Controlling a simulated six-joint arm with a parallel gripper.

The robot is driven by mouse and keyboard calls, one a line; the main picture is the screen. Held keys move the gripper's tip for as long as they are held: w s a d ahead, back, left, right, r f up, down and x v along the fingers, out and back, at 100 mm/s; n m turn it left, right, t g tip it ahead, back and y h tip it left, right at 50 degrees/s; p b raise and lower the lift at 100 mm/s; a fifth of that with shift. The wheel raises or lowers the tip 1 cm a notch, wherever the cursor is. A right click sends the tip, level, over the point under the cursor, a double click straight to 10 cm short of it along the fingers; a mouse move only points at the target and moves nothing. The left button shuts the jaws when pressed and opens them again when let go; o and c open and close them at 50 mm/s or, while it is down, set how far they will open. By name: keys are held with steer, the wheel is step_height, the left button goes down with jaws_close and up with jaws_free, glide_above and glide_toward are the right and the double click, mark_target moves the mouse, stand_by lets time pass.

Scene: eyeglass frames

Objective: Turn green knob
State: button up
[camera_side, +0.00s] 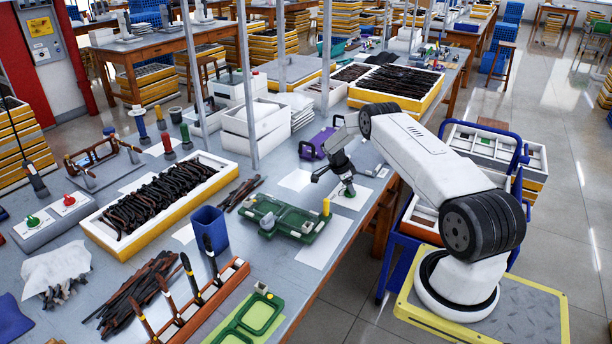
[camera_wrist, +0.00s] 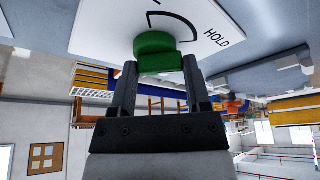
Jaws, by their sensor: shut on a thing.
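The green knob (camera_wrist: 158,55) is at the top middle of the wrist view, on a white panel (camera_wrist: 110,22) with a black curved line and the word HOLD. My gripper (camera_wrist: 158,72) has its two dark fingers on either side of the knob and is shut on it. In the side view my gripper (camera_side: 343,182) points down over the white panel at the table's right edge. The knob (camera_side: 349,193) shows only as a small green spot beneath the fingers there.
A green tray (camera_side: 285,218) with a yellow post lies left of my gripper. A purple device (camera_side: 315,145) stands behind it. A tray of dark frames (camera_side: 160,205) and a blue bin (camera_side: 209,230) are farther left. The table edge is close on the right.

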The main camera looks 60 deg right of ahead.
stand_by(0.3)
steer(key=o, duration=1.3)
steer(key=shift+r, duration=0.1)
steer(key=v, duration=0.7)
steer(key=shift+w+r, duration=0.15)
steer(key=shift+r, duration=0.15)
steer(key=shift+a, duration=0.1)
